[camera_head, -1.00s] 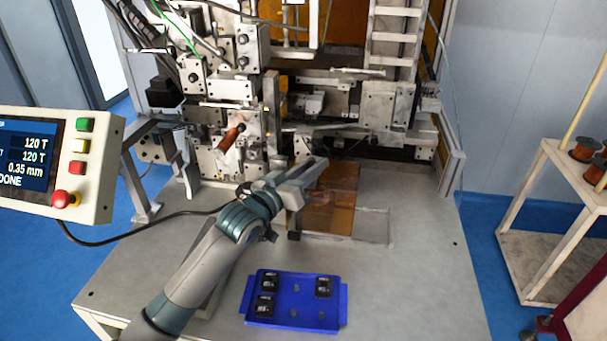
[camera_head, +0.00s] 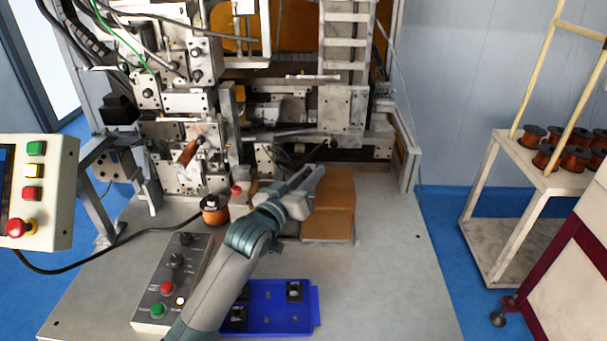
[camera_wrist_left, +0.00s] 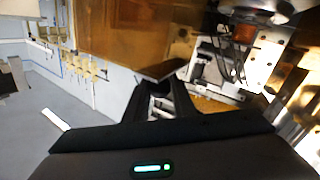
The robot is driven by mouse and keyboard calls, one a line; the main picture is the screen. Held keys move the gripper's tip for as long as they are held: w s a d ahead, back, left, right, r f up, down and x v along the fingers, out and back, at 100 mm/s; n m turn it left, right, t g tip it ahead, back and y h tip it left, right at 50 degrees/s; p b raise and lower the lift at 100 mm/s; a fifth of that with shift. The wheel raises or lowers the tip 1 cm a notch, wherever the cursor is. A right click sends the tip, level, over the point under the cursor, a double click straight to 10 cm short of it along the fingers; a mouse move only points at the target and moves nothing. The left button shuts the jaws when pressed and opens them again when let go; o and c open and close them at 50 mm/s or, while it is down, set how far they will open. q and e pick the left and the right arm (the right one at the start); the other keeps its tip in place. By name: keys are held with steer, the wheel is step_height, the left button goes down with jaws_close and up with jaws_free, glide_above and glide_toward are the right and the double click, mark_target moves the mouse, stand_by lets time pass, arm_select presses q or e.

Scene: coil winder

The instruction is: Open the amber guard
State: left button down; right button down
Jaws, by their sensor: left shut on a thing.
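The amber guard (camera_head: 338,195) is a see-through orange panel at the front of the winder, low above the grey table, right of my left gripper. It fills much of the upper left in the left wrist view (camera_wrist_left: 115,30). My left gripper (camera_head: 312,180) reaches in from the lower left and is shut at the guard's left edge. Its dark jaws (camera_wrist_left: 155,95) show in the wrist view, but the exact grip spot is hard to make out. The gripper and arm hide part of the guard's left side. My right gripper is not in view.
A button box (camera_head: 175,265), a wire spool (camera_head: 214,211) and a blue tray (camera_head: 312,318) of small black parts lie near my left arm. A control panel (camera_head: 55,190) stands at left. A spool cart (camera_head: 500,170) stands at right. The table's right side is clear.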

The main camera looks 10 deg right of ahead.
arm_select(q)
steer(key=c, duration=1.5)
jaws_free()
steer(key=shift+a, duration=0.1)
steer(key=shift+b+v, duration=0.4)
steer(key=shift+v, duration=0.5)
steer(key=b+v, duration=0.4)
steer(key=v, duration=1.1)
steer(key=shift+s+a, duration=0.15)
steer(key=shift+a, duration=0.05)
